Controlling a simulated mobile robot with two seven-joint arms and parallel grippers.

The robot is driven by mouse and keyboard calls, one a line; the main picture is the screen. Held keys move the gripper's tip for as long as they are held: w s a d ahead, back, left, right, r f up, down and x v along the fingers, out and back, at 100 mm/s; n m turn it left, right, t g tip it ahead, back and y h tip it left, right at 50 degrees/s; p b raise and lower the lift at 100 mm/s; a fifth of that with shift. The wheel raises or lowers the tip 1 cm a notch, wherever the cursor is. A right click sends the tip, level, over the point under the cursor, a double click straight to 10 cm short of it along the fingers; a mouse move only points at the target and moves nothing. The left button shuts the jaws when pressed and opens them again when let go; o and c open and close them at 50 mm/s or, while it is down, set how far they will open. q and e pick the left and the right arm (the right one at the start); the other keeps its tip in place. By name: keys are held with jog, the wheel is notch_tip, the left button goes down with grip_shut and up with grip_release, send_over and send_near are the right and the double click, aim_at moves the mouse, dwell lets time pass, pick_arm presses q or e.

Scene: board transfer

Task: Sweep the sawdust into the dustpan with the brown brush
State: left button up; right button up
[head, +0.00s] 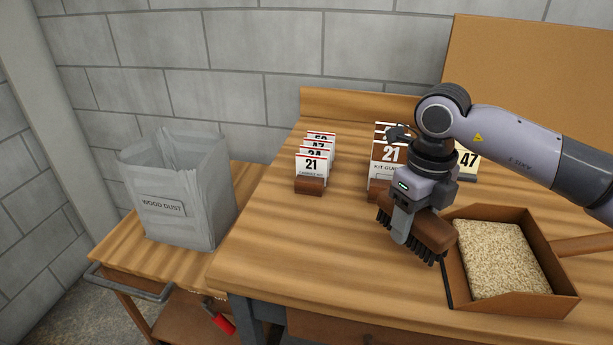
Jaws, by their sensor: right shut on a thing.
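My right gripper (407,222) is shut on the brown brush (432,232), which has dark bristles pointing down. The brush is at the left edge of the brown dustpan (567,297), at or just above the bench top; I cannot tell whether the bristles touch it. The dustpan lies on the bench with its handle (582,245) to the right. A pale, grainy heap of sawdust (499,258) fills most of the dustpan. I see no clear sawdust on the bare bench. My left gripper is not in view.
The wooden bench (320,250) is clear at its front left. Several numbered cards (311,166) stand in a wooden holder, and more cards (386,160) stand behind my gripper. A grey wood dust bag (180,195) stands on a lower cart (128,238) at left.

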notch_tip(320, 180, up, 4)
jog(key=shift+p, duration=1)
jog(key=shift+a+r, duration=0.1)
jog(key=shift+r, duration=0.25)
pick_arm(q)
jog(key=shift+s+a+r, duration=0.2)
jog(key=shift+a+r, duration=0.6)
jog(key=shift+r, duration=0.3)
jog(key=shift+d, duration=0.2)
pick_arm(e)
jog(key=shift+f, duration=0.1)
